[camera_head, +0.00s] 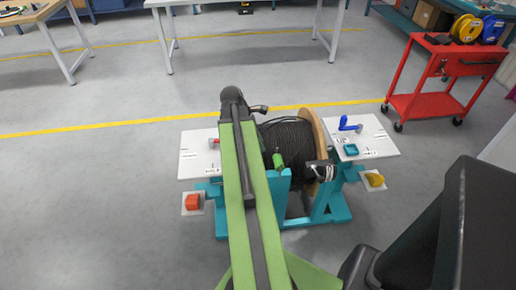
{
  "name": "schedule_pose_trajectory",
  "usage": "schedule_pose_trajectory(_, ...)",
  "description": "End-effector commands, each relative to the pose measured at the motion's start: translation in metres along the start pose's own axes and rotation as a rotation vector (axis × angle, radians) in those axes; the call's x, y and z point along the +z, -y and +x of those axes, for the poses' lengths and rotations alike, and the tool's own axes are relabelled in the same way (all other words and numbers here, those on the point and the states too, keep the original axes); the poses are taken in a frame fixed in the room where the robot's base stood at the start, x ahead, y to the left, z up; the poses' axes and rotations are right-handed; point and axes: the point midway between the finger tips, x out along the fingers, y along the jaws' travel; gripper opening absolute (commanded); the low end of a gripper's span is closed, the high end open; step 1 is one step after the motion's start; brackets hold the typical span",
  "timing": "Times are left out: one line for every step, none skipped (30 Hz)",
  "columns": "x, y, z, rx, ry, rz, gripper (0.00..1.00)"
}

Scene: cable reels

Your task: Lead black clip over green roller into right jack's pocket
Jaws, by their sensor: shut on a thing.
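My green arm (250,200) reaches away from me across the left side of the cable reel. Its dark far end, with my gripper (260,109), is small in the picture, just beyond the black cable (286,138). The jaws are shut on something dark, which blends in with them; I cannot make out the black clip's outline. The green roller (278,160) stands at the near side of the reel, right of my arm. The right jack (328,203) is teal. A small teal square pocket (351,149) lies on the right white board (378,146).
A blue lever (348,124) stands on the right board. A dark block (319,170) with white bands sits by the reel's wooden flange (321,135). The left board (195,158) is partly behind my arm. An orange block (193,202) and a yellow piece (375,179) sit low on either side.

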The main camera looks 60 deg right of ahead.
Motion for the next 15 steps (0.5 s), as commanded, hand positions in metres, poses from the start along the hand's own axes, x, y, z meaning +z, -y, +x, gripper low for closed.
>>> schedule_pose_trajectory(0.002,0.000,-0.001,0.000,0.000,0.001,0.00)
schedule_pose_trajectory(0.003,0.000,0.000,0.000,0.000,0.001,0.00)
schedule_pose_trajectory(0.005,0.000,0.001,0.000,0.000,0.001,0.00)
schedule_pose_trajectory(0.007,0.000,0.001,0.000,0.000,0.002,0.00)
schedule_pose_trajectory(0.010,0.000,0.002,-0.001,0.000,0.002,0.00)
schedule_pose_trajectory(0.014,0.000,0.004,-0.001,0.000,0.003,0.00)
schedule_pose_trajectory(0.017,0.000,0.005,0.000,0.000,0.003,0.00)
schedule_pose_trajectory(0.021,0.000,0.007,0.000,0.000,0.002,0.00)
schedule_pose_trajectory(0.026,0.000,0.009,0.000,0.000,0.002,0.00)
schedule_pose_trajectory(0.030,0.000,0.011,0.000,0.000,0.003,0.00)
schedule_pose_trajectory(0.034,0.000,0.012,0.000,0.000,0.003,0.00)
schedule_pose_trajectory(0.039,0.000,0.015,0.000,0.000,0.002,0.00)
schedule_pose_trajectory(0.043,0.000,0.016,0.000,0.000,0.002,0.00)
schedule_pose_trajectory(0.047,0.000,0.018,-0.001,0.000,0.003,0.00)
schedule_pose_trajectory(0.052,0.000,0.020,-0.001,0.000,0.002,0.00)
